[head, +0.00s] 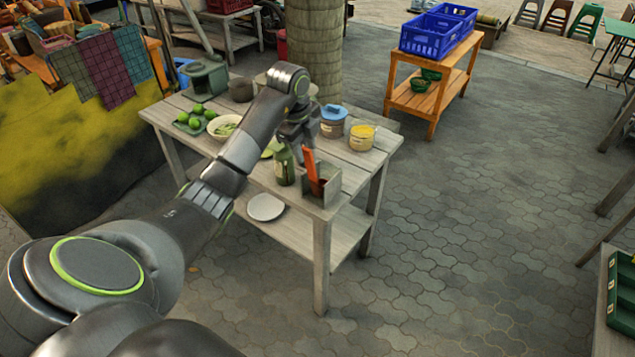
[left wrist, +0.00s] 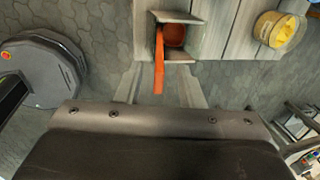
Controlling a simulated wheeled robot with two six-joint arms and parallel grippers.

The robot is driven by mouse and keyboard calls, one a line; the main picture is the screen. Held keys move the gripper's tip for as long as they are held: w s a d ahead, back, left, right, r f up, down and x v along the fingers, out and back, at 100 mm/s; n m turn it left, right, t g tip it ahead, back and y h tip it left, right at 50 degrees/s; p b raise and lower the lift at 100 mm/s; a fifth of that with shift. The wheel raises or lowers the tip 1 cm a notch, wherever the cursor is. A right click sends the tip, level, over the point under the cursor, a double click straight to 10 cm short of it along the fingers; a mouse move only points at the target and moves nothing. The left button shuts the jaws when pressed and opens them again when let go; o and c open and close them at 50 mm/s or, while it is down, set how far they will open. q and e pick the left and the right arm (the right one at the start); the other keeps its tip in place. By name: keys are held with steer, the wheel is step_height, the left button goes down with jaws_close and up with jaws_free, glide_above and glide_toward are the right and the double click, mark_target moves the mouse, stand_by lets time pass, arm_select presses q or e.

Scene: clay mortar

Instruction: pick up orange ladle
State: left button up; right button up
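The orange ladle (head: 311,168) stands tilted in a small grey open box (head: 331,190) at the front corner of the wooden table. In the left wrist view, its round orange bowl (left wrist: 174,35) is down in the box (left wrist: 197,37) and its handle (left wrist: 159,72) sticks out over the near wall. My left gripper (head: 298,146) is above the table by the handle's upper end. Its fingers look apart, with the handle's end in line with the gap, and it holds nothing. Whether a finger touches the handle is unclear. My right gripper is out of view.
A dark green bottle (head: 284,166) stands just left of the box. A yellow-filled jar (head: 362,138) and a blue-lidded jar (head: 333,121) stand behind it. A bowl (head: 223,128) and green limes (head: 196,118) are farther left. A plate (head: 266,207) lies on the lower shelf.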

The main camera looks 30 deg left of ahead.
mark_target(309, 168)
arm_select(q)
steer(key=shift+f, duration=0.4)
steer(key=p+x, duration=0.1)
steer(key=x, duration=0.2)
steer(key=shift+d+f, duration=0.15)
steer(key=shift+f, duration=0.2)
steer(key=shift+w+f+p, duration=0.15)
steer(key=shift+f+p, duration=0.15)
steer(key=shift+f, duration=0.1)
steer(key=shift+c, duration=0.2)
jaws_close()
